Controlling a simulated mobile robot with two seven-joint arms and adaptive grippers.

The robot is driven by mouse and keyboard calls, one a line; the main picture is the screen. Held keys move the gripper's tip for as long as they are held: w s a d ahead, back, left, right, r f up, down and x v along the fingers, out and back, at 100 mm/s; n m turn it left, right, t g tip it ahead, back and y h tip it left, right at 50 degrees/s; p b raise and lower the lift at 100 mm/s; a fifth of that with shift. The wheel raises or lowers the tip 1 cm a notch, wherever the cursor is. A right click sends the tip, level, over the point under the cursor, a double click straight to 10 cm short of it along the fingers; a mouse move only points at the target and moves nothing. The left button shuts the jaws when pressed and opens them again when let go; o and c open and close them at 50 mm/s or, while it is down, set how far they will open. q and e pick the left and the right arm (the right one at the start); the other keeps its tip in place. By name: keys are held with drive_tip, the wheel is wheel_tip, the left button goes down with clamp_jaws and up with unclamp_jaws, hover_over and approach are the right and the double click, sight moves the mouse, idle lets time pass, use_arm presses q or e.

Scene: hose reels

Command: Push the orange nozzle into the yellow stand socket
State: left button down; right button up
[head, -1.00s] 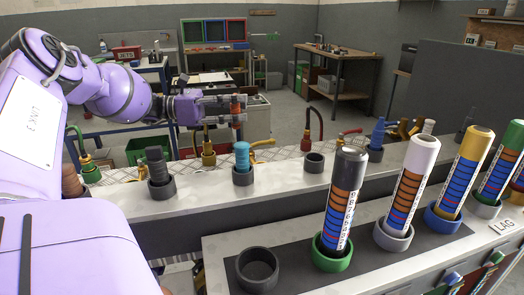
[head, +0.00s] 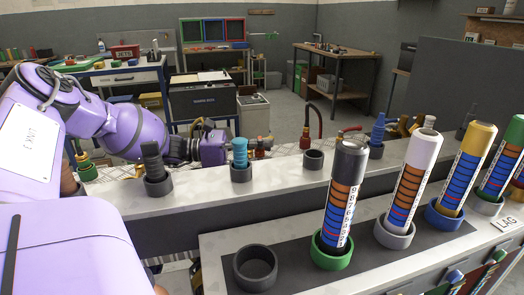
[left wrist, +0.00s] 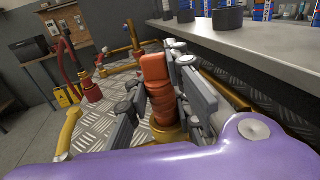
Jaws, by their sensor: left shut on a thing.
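The orange nozzle (left wrist: 157,85) stands between the fingers of my left gripper (left wrist: 163,80) in the left wrist view, and the gripper is shut on it. A yellow socket (left wrist: 172,134) shows at the nozzle's lower end. The nozzle looks roughly in line with the socket, but the fingers partly cover the join, so I cannot tell how deep it sits. In the head view, my purple left wrist (head: 212,148) is low behind the grey bench; the fingers, nozzle and socket are hidden there. My right gripper is not in view.
A grey bench (head: 100,203) runs in front of my wrist, with a blue ribbed nozzle (head: 240,152) and a dark one (head: 152,160) in grey holders. Red hose fittings (left wrist: 90,88) and yellow pipes (left wrist: 68,130) stand near the gripper on the checker-plate floor.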

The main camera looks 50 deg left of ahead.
use_arm(q)
drive_tip(key=shift+d+r, duration=0.1)
drive_tip(key=c, duration=1.6)
unclamp_jaws()
drive_tip(key=shift+o, duration=0.2)
drive_tip(key=shift+r, duration=0.15)
drive_tip(key=p+v, duration=0.1)
drive_tip(key=v, duration=1.1)
drive_tip(key=shift+p, duration=0.35)
drive_tip(key=shift+f, duration=0.2)
